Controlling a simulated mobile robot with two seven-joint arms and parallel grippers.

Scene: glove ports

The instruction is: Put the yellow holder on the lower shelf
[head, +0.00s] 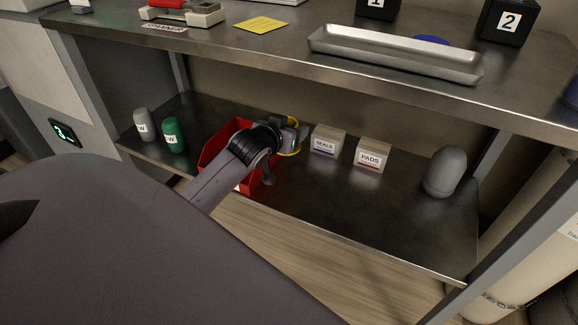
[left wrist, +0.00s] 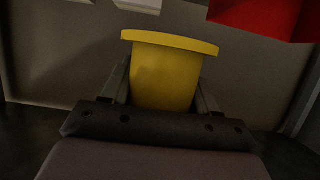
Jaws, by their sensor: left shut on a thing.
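The yellow holder (left wrist: 165,75) is between the two fingers of my left gripper (left wrist: 162,88), which is shut on it. In the head view only small yellow parts of the holder (head: 296,152) show past my left gripper (head: 289,139). The gripper and holder are over the lower shelf (head: 340,200), near the red bin and left of the SEALS box. I cannot tell whether the holder touches the shelf. My right gripper is not in view.
A red bin (head: 213,148) stands behind my left arm. A SEALS box (head: 327,141), a PADS box (head: 372,154) and a grey domed item (head: 445,172) stand to the right. Green (head: 173,135) and grey (head: 144,125) bottles stand left. The upper worktop (head: 290,50) overhangs. The shelf's front right is clear.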

